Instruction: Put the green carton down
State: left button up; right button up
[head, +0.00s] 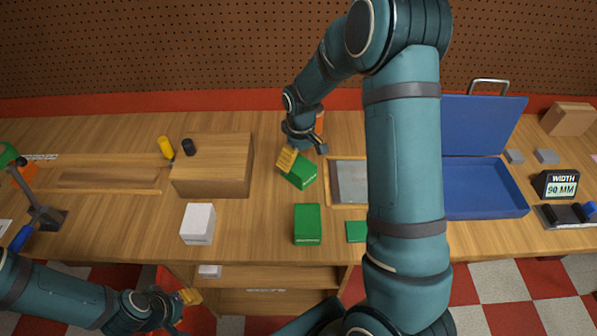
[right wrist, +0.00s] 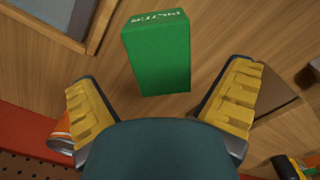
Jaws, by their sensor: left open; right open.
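A green carton (head: 301,174) rests on the wooden bench, just in front of my right gripper (head: 291,158). In the right wrist view the carton (right wrist: 157,58) lies beyond the open yellow fingers of my right gripper (right wrist: 160,105), with bench wood visible around it. Neither finger touches it there. A second green carton (head: 307,226) stands nearer the bench's front edge, and a smaller green piece (head: 356,231) shows partly behind my right arm. My left gripper (head: 188,297) is open and empty, low in front of the bench.
A wooden box (head: 212,168) stands left of the carton, and a white carton (head: 198,224) stands in front of that box. A framed grey panel (head: 350,181) lies to the right. An orange can (right wrist: 62,132) stands near my right gripper. A blue case (head: 487,190) is further right.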

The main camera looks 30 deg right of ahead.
aim_at(301, 165)
jog(key=shift+s+f+b, duration=0.1)
jog(key=shift+f+b, duration=0.25)
jog(key=shift+f, duration=2.65)
jog(key=c, duration=1.2)
